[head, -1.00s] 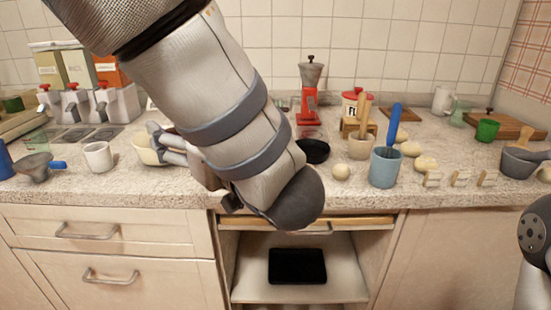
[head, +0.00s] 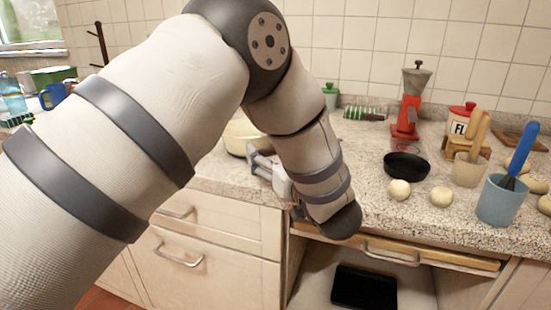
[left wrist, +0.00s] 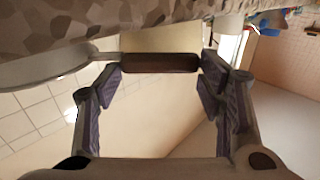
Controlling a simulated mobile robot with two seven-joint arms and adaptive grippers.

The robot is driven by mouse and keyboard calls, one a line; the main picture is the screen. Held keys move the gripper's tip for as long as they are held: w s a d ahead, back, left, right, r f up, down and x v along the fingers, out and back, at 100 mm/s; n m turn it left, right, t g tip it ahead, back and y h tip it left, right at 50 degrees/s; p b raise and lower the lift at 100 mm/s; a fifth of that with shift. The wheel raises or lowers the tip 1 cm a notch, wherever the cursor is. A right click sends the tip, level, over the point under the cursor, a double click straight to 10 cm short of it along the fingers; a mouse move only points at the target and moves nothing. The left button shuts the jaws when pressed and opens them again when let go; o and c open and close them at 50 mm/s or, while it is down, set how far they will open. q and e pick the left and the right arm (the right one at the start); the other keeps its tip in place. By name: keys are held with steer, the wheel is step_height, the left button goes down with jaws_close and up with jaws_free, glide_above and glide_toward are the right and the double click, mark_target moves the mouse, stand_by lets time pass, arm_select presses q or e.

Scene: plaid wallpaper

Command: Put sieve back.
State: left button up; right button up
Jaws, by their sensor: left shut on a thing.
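In the left wrist view, the sieve's dark brown handle (left wrist: 160,63) lies across between the fingers, and a grey rounded part with a thin neck extends from it to the left. My left gripper (left wrist: 160,88) is shut on this handle, close to the speckled counter. In the head view, my left gripper (head: 259,160) is at the front edge of the counter, partly hidden by my arm. A pale rounded bowl shape (head: 243,137) shows just behind the fingers; I cannot tell whether it is part of the sieve. My right gripper is not in view.
A black pan (head: 407,166), pale balls (head: 399,190), a blue cup (head: 501,200) with a whisk and a red grinder (head: 407,115) stand to the right on the counter. Below, an open compartment holds a black box (head: 363,289).

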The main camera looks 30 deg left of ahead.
arm_select(q)
steer(key=shift+f, duration=0.5)
steer(key=shift+r, duration=0.15)
steer(key=o, duration=1.4)
steer(key=shift+f, duration=0.2)
steer(key=shift+r, duration=0.3)
steer(key=v, duration=1.2)
steer(key=shift+f, duration=0.2)
